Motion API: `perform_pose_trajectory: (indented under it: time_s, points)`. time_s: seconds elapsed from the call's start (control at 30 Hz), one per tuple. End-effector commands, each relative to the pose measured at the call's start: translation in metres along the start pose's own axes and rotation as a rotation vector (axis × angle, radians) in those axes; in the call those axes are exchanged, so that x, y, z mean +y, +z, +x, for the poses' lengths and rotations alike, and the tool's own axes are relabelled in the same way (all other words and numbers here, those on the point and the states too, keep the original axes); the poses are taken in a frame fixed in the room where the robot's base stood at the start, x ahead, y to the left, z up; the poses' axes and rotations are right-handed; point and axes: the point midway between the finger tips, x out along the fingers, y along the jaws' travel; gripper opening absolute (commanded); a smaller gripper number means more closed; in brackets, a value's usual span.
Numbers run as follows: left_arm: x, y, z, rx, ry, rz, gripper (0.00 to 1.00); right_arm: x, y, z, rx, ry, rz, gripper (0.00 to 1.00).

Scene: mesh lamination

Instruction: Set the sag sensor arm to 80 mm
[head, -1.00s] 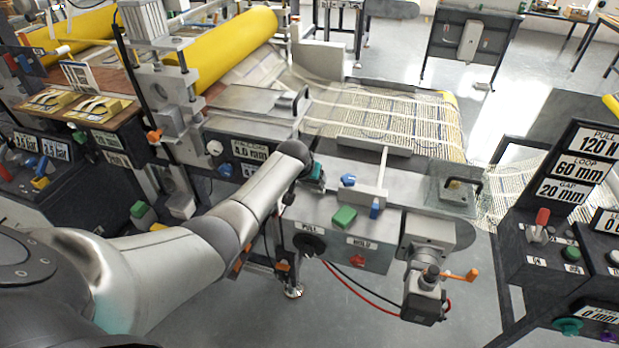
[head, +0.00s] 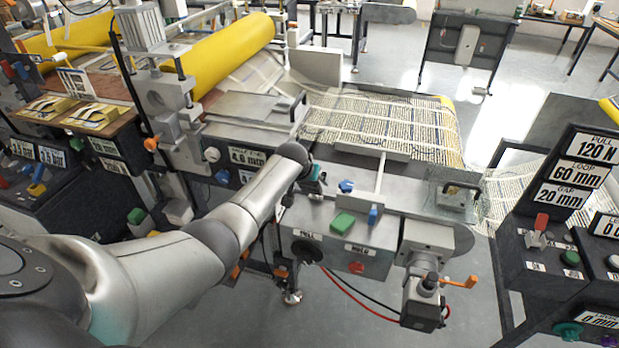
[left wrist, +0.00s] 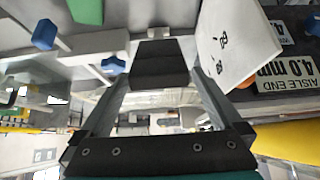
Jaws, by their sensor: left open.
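My left arm reaches in from the left in the head view. Its gripper (head: 316,180) is small there and partly hidden by the wrist, just left of a blue star knob (head: 346,186) on the grey machine deck. In the left wrist view the open jaws (left wrist: 160,65) hold nothing. No part is labelled as the sag sensor arm, so I cannot tell which it is. A thin pale bar (head: 381,172) stands on the deck near a blue knob (head: 373,214). An orange handle (head: 458,282) sticks out below right. My right gripper is out of view.
Mesh (head: 400,125) runs behind the deck. Red and black hoses hang in front.

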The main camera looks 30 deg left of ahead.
Motion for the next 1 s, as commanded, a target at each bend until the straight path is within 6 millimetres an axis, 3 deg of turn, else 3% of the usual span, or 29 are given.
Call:
perform_pose_trajectory:
  time_s: [0.33, 1.0]
  points:
    - [0.000, 0.001, -0.014, -0.003, 0.000, 0.001, 1.00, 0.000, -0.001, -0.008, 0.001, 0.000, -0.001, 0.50]
    - [0.000, 0.000, -0.092, 0.000, 0.000, 0.001, 1.00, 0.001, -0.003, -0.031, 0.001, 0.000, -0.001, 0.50]
